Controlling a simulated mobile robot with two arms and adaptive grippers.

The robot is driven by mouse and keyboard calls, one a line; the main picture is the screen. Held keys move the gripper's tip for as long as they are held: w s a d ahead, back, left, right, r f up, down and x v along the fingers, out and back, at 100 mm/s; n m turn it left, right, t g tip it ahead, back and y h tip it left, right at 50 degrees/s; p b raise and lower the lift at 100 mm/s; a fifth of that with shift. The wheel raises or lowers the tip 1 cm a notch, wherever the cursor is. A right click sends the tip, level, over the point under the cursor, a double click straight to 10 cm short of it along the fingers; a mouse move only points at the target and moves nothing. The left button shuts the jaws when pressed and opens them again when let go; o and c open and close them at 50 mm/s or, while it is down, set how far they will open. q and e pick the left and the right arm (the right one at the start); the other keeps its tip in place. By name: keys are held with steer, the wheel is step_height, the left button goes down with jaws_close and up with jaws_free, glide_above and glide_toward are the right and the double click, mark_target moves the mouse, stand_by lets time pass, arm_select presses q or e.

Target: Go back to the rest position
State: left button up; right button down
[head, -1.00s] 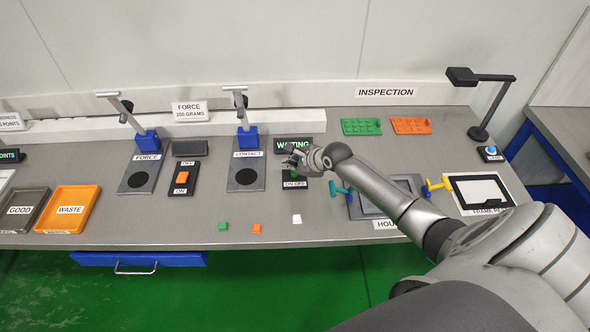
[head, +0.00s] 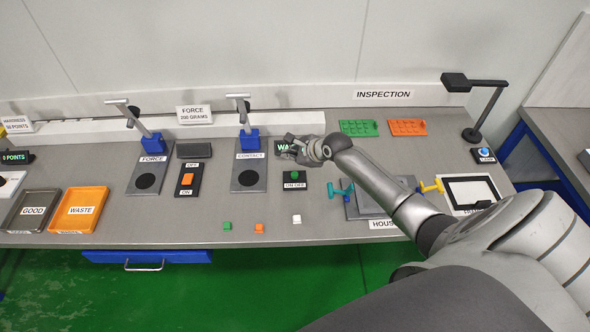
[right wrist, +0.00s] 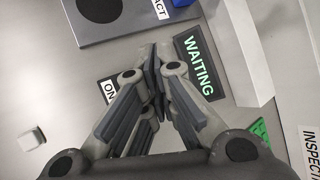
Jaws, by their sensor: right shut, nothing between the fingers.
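My right gripper (head: 292,150) is shut and empty. It hangs above the bench beside the contact station, in front of the lit display (head: 281,146), which it partly covers. In the right wrist view the closed fingers (right wrist: 155,65) meet near the picture's middle, with the WAITING display (right wrist: 199,66) just to their right. My left gripper is not in view.
The contact stand (head: 248,175) and force stand (head: 147,180) rise left of the gripper. Green (head: 227,226), orange (head: 259,228) and white (head: 297,219) pieces lie along the front. A lamp (head: 473,135) stands at the right. Open air lies above the bench.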

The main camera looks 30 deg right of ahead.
stand_by(0.5)
